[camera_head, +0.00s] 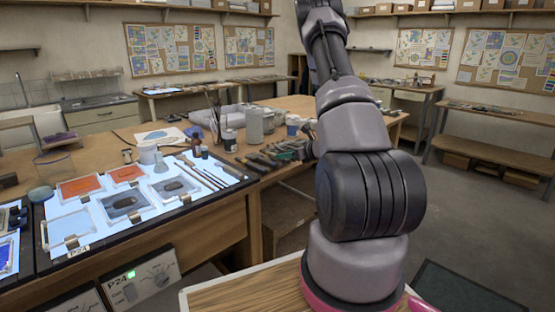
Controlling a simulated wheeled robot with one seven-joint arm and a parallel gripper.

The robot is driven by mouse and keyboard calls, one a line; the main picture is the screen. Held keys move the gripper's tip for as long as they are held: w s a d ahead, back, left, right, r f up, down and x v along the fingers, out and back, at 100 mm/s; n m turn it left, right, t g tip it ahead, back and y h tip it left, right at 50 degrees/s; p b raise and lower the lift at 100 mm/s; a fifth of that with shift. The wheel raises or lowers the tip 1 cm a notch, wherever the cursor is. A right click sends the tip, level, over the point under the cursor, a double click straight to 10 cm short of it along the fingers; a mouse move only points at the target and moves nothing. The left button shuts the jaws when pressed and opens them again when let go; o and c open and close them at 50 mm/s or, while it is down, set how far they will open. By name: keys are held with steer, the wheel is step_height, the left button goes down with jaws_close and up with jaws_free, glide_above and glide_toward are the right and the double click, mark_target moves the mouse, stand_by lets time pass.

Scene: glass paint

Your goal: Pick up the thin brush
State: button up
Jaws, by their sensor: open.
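Several slim brush-like tools lie side by side on the right part of the lit light panel (88,212). One has a wider, pale brown handle (187,161). To its right lie thinner dark tools (209,179), slanting towards the front right. They are too small to tell for sure which is the thin brush. My arm rises on the right of the view and leaves it at the top. My gripper does not show; it is out of frame or hidden behind the arm.
Framed glass pieces, two orange (80,188) and two grey, lie on the panel left of the tools. A small dark bottle (196,144) and a white jar (147,153) stand behind them. Bottles (254,125) and hand tools (262,160) occupy the bench to the right.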

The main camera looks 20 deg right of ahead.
steer(key=x, duration=0.4)
steer(key=shift+w+f, duration=0.1)
steer(key=shift+f, duration=0.15)
jaws_close()
step_height(320, 180, up, 10)
stand_by(0.5)
